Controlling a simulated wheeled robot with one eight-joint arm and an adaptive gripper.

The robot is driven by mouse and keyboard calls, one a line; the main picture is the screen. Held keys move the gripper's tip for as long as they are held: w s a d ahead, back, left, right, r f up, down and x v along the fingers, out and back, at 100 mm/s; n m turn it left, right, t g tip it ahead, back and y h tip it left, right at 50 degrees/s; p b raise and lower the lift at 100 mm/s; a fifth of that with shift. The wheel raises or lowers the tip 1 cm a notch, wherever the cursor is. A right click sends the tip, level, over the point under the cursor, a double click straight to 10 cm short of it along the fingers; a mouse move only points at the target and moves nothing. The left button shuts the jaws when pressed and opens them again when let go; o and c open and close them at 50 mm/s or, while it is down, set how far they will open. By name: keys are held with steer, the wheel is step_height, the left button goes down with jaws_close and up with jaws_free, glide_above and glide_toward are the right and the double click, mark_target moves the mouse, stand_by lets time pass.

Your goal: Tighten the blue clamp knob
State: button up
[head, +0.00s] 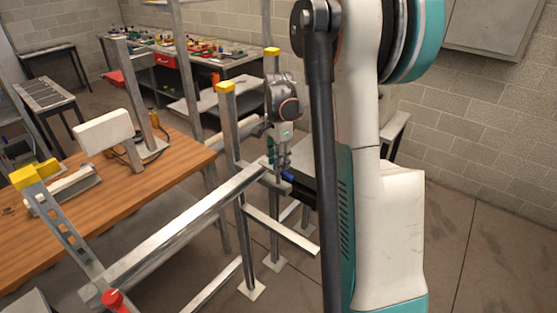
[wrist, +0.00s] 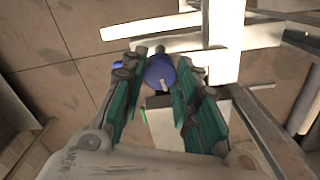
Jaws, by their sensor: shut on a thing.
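The blue clamp knob (wrist: 160,72) shows in the wrist view between the tips of my gripper (wrist: 160,78). The green-padded fingers are on both sides of it and shut on it. In the head view the knob (head: 288,177) is a small dark blue spot just below my gripper (head: 279,165), at the end of the metal rail. My gripper points down there. How far the knob is turned cannot be told.
A long metal rail (head: 190,228) runs from the front left to the clamp, with a red knob (head: 112,299) at its near end. Upright posts with yellow caps (head: 226,87) stand close to my gripper. A wooden workbench (head: 120,195) is at left. Open floor lies at right.

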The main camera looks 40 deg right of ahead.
steer(key=shift+m, duration=0.4)
steer(key=o, duration=1.1)
steer(key=shift+c, duration=0.2)
steer(key=shift+r, duration=0.1)
step_height(320, 180, up, 12)
steer(key=shift+a, duration=0.1)
